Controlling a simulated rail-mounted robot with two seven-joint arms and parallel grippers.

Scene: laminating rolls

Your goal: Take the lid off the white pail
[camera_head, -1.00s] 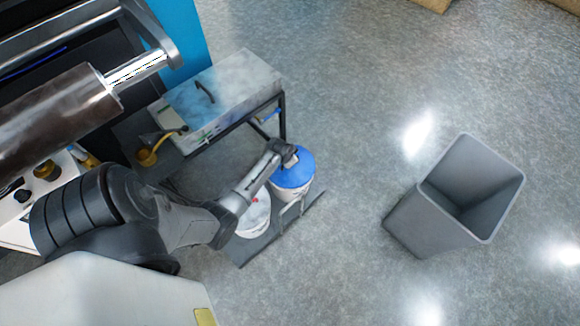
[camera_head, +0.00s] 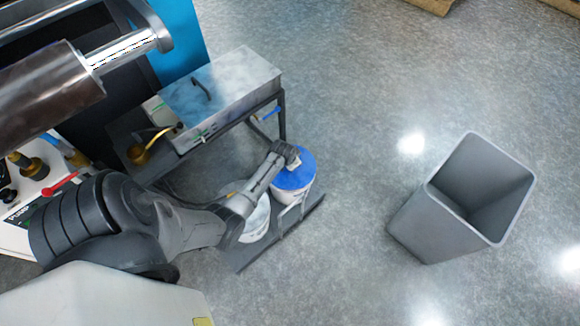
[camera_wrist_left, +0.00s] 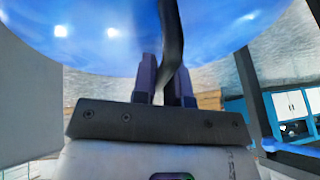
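A white pail (camera_head: 287,196) with a blue lid (camera_head: 293,177) stands on a low dark shelf in the head view. My left gripper (camera_head: 292,161) is at the top of this lid, hiding part of it. In the left wrist view the blue lid (camera_wrist_left: 225,22) fills the top. There, the two fingers of my left gripper (camera_wrist_left: 167,82) are close together, with a dark curved handle (camera_wrist_left: 170,35) between them; they appear shut on it. The lid appears seated on the pail. My right gripper is in neither view.
A second white pail (camera_head: 258,222) stands beside the first, partly hidden by my left arm. A steel box with a handle (camera_head: 225,92) sits on the rack behind. A grey bin (camera_head: 440,222) stands right, with clear floor between.

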